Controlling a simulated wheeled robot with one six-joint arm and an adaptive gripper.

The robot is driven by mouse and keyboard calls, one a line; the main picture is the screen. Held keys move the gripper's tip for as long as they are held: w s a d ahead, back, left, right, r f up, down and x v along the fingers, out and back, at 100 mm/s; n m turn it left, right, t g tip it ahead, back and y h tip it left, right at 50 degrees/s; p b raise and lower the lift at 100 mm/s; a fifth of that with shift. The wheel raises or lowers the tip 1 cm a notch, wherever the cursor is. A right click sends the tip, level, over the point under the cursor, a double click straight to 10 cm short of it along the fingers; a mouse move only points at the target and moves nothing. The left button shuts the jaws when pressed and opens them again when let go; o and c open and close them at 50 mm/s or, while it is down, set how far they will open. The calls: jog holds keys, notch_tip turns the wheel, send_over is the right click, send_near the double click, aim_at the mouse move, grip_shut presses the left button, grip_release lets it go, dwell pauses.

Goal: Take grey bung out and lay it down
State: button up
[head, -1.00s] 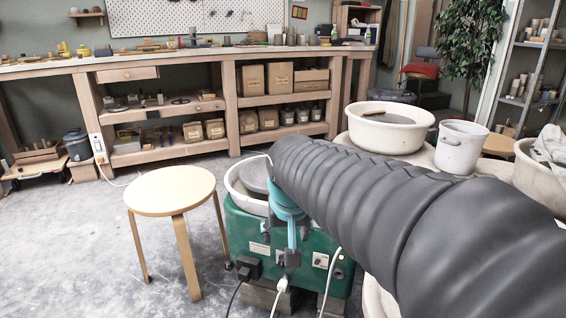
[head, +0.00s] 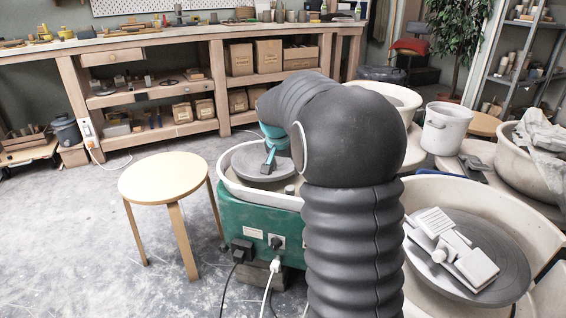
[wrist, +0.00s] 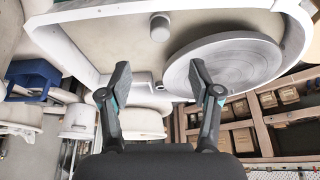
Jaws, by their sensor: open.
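The grey bung (wrist: 160,28) shows in the wrist view as a short cylinder standing up from the pale splash pan (wrist: 110,12), beside the round grey wheel head (wrist: 225,62). In the head view the bung (head: 290,189) is a small grey stub near the right front of the pan, beside my arm. My gripper (wrist: 158,72) is open and empty, its two fingers spread, with the bung beyond the gap between their tips. In the head view my gripper (head: 267,160) is over the wheel head (head: 262,163); my arm hides part of the pan.
The pan sits on a green wheel body (head: 262,232) with plugs and cables. A round wooden stool (head: 163,176) with a bare top stands to its left. A second wheel (head: 480,250) at right carries pale parts. A white bucket (head: 446,127) stands behind.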

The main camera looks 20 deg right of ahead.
aim_at(290, 188)
jog(key=x, duration=1.2)
jog(key=shift+a+f, duration=0.1)
jog(key=shift+f, duration=0.05)
jog(key=shift+s, duration=0.1)
grip_shut()
jog(key=shift+r, duration=0.2)
jog(key=shift+r, duration=0.35)
jog(key=shift+r+p, duration=0.6)
jog(key=shift+r, duration=0.5)
jog(key=shift+r+p, duration=0.4)
jog(key=shift+r, duration=0.35)
